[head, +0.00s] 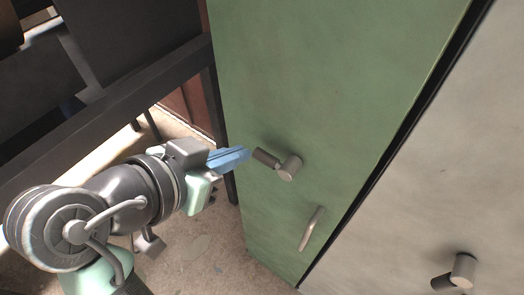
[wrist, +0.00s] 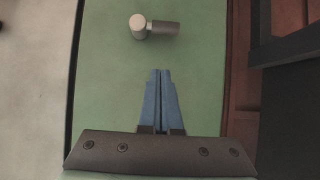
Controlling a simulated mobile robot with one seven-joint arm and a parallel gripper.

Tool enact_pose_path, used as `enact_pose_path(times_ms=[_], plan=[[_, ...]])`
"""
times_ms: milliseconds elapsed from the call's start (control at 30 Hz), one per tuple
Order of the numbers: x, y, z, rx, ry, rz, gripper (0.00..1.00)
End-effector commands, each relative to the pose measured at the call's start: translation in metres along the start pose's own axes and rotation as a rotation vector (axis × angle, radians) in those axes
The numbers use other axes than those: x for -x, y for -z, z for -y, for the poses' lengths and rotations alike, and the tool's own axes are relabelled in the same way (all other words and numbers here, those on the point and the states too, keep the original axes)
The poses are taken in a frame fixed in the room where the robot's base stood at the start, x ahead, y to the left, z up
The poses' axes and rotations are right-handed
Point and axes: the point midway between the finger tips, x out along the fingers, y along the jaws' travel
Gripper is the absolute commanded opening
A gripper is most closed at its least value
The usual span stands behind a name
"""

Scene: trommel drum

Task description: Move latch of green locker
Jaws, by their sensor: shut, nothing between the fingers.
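The green locker (head: 320,70) fills the middle of the head view, and its green door (wrist: 200,65) shows in the wrist view. Its latch (head: 289,168) is a grey round knob with a short cylindrical arm that points left in the head view. The latch also shows near the top of the wrist view (wrist: 163,28), with its arm pointing right. A curved metal handle (head: 311,229) sits below the latch. My gripper (head: 246,154) has blue fingers pressed together with nothing between them. In the head view the fingertips are just left of the latch arm. I cannot tell whether they touch it.
A pale grey locker (head: 450,150) with a similar latch (head: 462,272) stands to the right, past a dark gap. A dark metal frame (head: 120,108) stands behind my arm on the left. The concrete floor (head: 205,255) shows below.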

Motion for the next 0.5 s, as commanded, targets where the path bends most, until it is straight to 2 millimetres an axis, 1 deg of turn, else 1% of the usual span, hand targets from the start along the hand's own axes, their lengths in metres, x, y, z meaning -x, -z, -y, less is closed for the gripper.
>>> enact_pose_path(times_ms=[100, 300, 400, 500], plan=[[-0.026, 0.002, -0.002, 0.004, -0.007, 0.005, 0.0], [-0.067, 0.002, -0.002, 0.002, -0.004, 0.005, 0.0], [-0.077, -0.013, -0.001, 0.006, -0.002, 0.006, 0.0], [-0.085, -0.02, 0.0, 0.004, -0.001, 0.003, 0.0]])
